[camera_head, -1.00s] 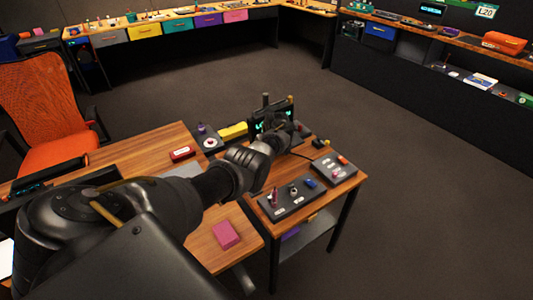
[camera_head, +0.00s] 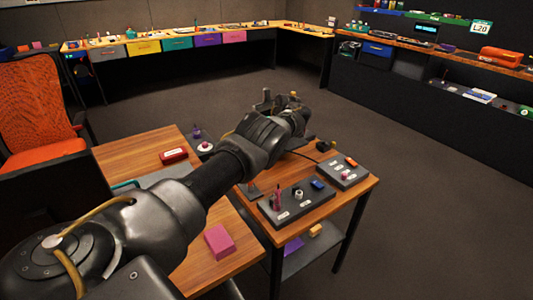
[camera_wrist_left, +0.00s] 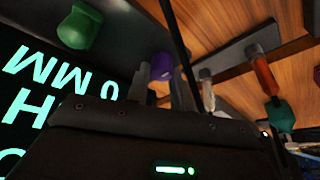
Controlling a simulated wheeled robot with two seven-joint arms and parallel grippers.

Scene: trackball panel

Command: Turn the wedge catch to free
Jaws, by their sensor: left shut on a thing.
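My left arm reaches across the table in the head view, and its gripper (camera_head: 292,104) is at the far end of the small table, largely hiding what is there. In the left wrist view the fingers (camera_wrist_left: 174,88) of this gripper come up from its dark body, close to a purple rounded knob (camera_wrist_left: 162,66). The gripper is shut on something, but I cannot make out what. A green knob (camera_wrist_left: 80,26) and a grey bar with an orange lever (camera_wrist_left: 265,75) ending in green stand nearby. I cannot pick out the wedge catch for certain. My right gripper is out of view.
A dark control panel (camera_head: 310,207) with a pink lever and knobs stands at the front of the small table. A smaller panel (camera_head: 356,178) is beside it. A screen with green letters (camera_wrist_left: 32,95) is close on the left in the wrist view. A pink block (camera_head: 219,241) lies nearer.

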